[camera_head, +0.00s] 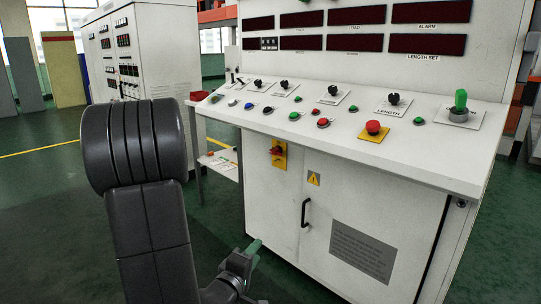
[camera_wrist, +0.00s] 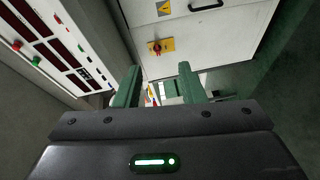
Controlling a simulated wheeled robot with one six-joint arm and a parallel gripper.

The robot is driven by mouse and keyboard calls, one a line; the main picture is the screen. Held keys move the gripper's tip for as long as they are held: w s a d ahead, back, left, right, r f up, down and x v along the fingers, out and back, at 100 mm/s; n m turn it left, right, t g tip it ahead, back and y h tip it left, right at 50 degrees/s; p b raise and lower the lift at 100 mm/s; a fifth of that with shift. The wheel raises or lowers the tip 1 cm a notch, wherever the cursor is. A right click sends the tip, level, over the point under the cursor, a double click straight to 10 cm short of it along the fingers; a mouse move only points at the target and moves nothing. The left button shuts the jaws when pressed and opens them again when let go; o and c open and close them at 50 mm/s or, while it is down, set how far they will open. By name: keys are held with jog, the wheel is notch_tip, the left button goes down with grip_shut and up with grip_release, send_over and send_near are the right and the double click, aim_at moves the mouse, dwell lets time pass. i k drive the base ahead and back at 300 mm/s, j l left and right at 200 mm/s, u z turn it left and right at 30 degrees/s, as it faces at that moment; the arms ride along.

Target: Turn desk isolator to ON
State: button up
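The desk isolator is a red rotary handle on a yellow plate (camera_head: 278,154), on the white desk's front panel below the sloped top. It also shows in the wrist view (camera_wrist: 161,46), beyond the fingertips and between their directions. The handle's exact angle and any position marks are too small to tell. My gripper (camera_head: 252,254) is low in front of the desk, below the isolator and apart from it. In the wrist view its two green fingers (camera_wrist: 158,70) are spread with nothing between them.
The white desk (camera_head: 360,220) carries knobs, coloured buttons and a red mushroom button on a yellow plate (camera_head: 373,129). A black door handle (camera_head: 306,212) and a warning label (camera_head: 314,179) are near the isolator. A side shelf (camera_head: 218,163) stands to its left. The green floor ahead is clear.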

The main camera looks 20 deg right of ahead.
aim_at(276, 151)
jog(key=i+z, duration=0.15)
jog(key=i, duration=0.4)
jog(key=i+z, duration=0.15)
jog(key=i, duration=0.4)
jog(key=i+j+z, duration=0.15)
jog(key=i, duration=0.35)
jog(key=i+j+z, duration=0.15)
jog(key=i, duration=0.4)
jog(key=j, duration=0.1)
